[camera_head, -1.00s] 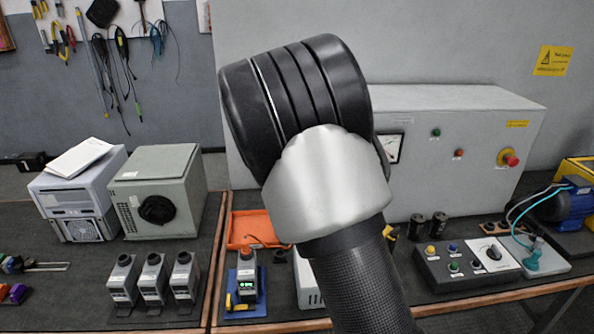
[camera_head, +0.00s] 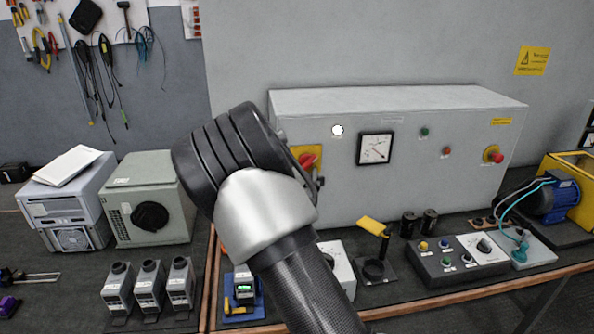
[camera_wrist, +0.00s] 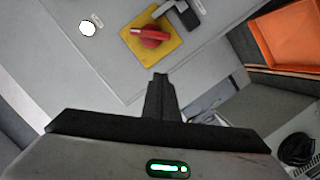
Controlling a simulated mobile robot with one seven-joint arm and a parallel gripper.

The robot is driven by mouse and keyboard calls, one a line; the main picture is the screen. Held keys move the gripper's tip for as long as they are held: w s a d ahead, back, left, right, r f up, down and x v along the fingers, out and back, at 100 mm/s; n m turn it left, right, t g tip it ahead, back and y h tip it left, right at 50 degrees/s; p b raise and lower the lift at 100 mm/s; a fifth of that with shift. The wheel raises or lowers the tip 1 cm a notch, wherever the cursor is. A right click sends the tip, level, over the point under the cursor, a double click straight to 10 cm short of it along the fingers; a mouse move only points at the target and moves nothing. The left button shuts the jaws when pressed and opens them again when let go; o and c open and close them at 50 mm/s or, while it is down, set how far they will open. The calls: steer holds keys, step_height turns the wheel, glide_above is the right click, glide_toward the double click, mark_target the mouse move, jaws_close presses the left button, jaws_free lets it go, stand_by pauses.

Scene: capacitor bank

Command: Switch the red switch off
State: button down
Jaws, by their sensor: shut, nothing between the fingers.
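The red switch (camera_head: 308,160) is a rotary handle on a yellow plate (camera_head: 296,151), on the front of the grey cabinet (camera_head: 420,165). My arm partly covers it in the head view. In the wrist view the red handle (camera_wrist: 150,37) shows whole on its yellow square (camera_wrist: 165,50), with a grey and black part (camera_wrist: 180,12) beside it. My gripper (camera_wrist: 160,77) is shut and empty. Its tips appear just below the yellow plate in the wrist view, with no visible contact with the handle. My gripper is hidden behind my arm in the head view.
A white round lamp (camera_head: 338,130), a meter (camera_head: 375,149) and a red knob on yellow (camera_head: 494,154) are on the cabinet. A button box (camera_head: 445,262) and a yellow-tagged stand (camera_head: 374,268) are on the bench. An orange tray (camera_wrist: 288,35) shows in the wrist view.

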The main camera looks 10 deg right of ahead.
mark_target(307, 163)
steer(key=w+d+f+p, duration=0.1)
steer(key=w+d+f, duration=0.3)
steer(key=w, duration=0.3)
steer(key=shift+w, duration=0.2)
